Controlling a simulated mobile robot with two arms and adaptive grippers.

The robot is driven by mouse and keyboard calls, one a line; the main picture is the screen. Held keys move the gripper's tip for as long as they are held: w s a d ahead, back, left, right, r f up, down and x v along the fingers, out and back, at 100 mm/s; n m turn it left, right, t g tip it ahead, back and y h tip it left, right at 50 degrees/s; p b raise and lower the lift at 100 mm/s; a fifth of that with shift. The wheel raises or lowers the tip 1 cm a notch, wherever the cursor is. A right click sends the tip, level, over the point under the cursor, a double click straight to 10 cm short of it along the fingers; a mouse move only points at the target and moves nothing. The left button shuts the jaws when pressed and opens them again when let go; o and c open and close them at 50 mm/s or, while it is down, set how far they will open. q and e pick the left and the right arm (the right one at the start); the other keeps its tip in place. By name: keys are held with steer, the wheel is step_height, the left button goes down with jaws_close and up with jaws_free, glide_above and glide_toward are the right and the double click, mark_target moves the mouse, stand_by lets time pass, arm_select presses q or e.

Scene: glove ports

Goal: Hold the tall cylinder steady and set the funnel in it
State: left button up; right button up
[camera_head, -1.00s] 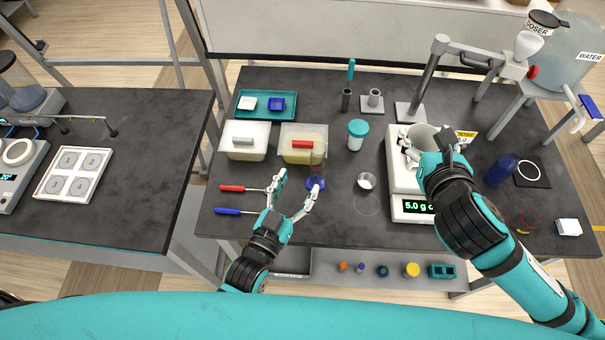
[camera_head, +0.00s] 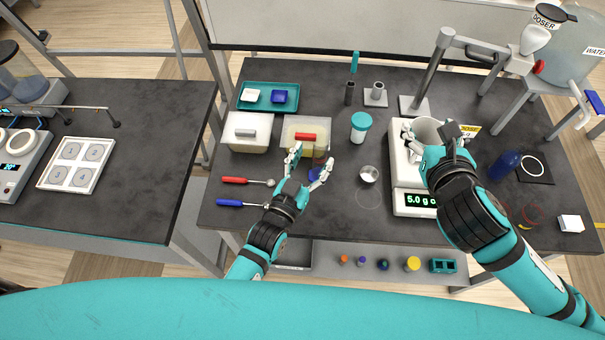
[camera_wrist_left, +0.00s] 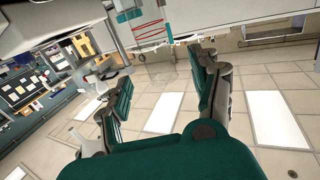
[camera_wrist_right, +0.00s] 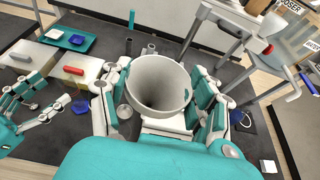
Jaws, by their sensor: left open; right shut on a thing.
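The tall cylinder is clear, with a blue base (camera_head: 315,175), and stands near the front of the lid-covered tubs in the head view. In the left wrist view its clear wall (camera_wrist_left: 150,28) shows red rings beyond the fingers. My left gripper (camera_head: 309,160) is open, with its fingers close around the cylinder; contact cannot be told. My right gripper (camera_head: 430,138) is shut on a grey wide-mouthed vessel (camera_wrist_right: 160,78) at the scale (camera_head: 414,200). It looks round and hollow with a dark interior; I cannot tell whether it is the funnel.
Two tubs (camera_head: 247,132) and a teal tray (camera_head: 267,98) lie behind the cylinder. A metal cup (camera_head: 369,174) and a teal-capped jar (camera_head: 360,126) stand between the arms. A blue bottle (camera_head: 504,164) is at the right. Red and blue tools (camera_head: 240,203) lie at front left.

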mark_target(317, 151)
arm_select(q)
steer(key=shift+x, duration=2.55)
jaws_close()
